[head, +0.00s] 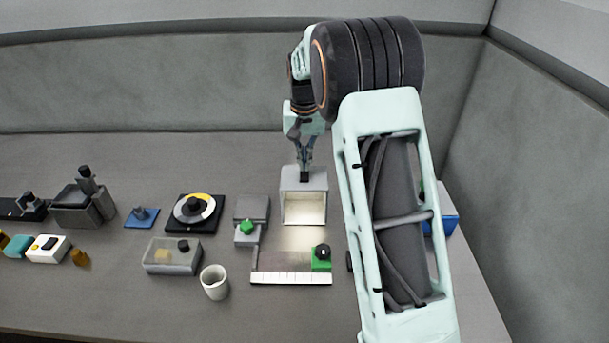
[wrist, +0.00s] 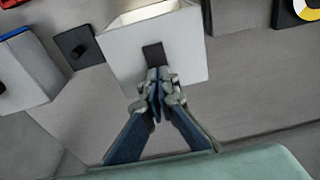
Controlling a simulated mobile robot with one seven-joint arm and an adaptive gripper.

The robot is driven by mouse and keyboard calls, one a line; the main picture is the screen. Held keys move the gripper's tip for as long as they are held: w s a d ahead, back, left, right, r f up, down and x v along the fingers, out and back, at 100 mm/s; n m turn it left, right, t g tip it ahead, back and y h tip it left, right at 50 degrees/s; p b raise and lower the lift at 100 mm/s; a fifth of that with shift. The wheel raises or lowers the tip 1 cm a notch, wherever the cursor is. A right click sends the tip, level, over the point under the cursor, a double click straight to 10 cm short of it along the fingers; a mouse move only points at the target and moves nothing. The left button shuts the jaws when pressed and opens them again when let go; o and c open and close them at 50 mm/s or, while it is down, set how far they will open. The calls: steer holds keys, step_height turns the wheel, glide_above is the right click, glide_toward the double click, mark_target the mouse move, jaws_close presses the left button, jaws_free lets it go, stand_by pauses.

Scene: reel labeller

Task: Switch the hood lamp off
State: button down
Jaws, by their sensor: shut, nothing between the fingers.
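The hood (head: 304,181) is a pale grey box at the middle of the table, and its open front glows with a warm light that falls on the table before it. In the wrist view the hood (wrist: 150,65) shows from behind and above, with its lit opening at the top. A small dark switch (wrist: 153,55) sits on its pale face. My gripper (wrist: 157,74) is shut and empty, its fingertips at the lower end of the switch; I cannot tell whether they touch it. In the head view my gripper (head: 305,176) points down at the top of the hood.
A plate with a white scale strip (head: 290,278) and a green block (head: 321,259) lies in front of the hood. To the left are a grey block with a green knob (head: 247,227), a dial (head: 194,211), a clear box (head: 171,257) and a white cup (head: 214,282). A blue box (head: 450,223) is partly behind my arm.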

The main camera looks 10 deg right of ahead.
mark_target(304, 172)
steer(key=shift+f+b, duration=0.4)
steer(key=shift+f, duration=0.25)
steer(key=shift+r, duration=0.1)
steer(key=shift+r+p, duration=2.7)
steer(key=shift+r, duration=0.8)
